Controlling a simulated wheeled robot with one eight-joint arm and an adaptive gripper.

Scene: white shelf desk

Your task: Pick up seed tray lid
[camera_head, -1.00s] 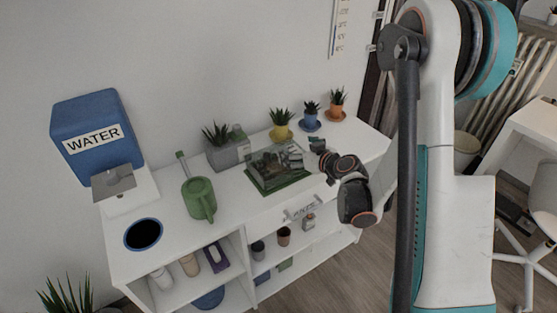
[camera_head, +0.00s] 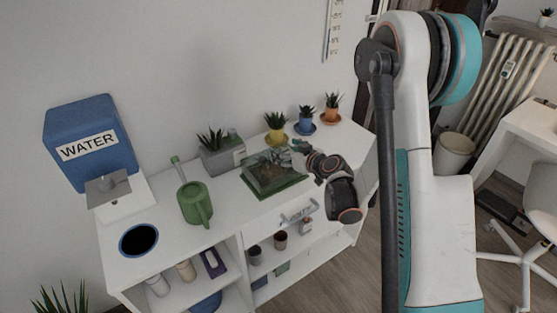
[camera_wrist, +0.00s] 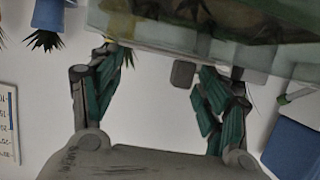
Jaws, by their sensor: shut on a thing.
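The seed tray lid (camera_head: 267,165) is a clear, see-through cover over the green seed tray (camera_head: 283,190) on the white desk top. Plants show dimly through it. In the wrist view the clear lid (camera_wrist: 240,55) fills the top edge, close to the fingertips. My gripper (camera_head: 299,150) is at the lid's right side in the head view. The exact contact is partly hidden. I cannot tell whether the lid is clear of the tray.
A grey planter (camera_head: 222,156) stands left behind the tray. Small potted plants in yellow (camera_head: 277,135), blue (camera_head: 305,127) and orange (camera_head: 332,116) pots stand at the back right. A green watering can (camera_head: 195,204) and a blue water tank (camera_head: 90,140) are on the left.

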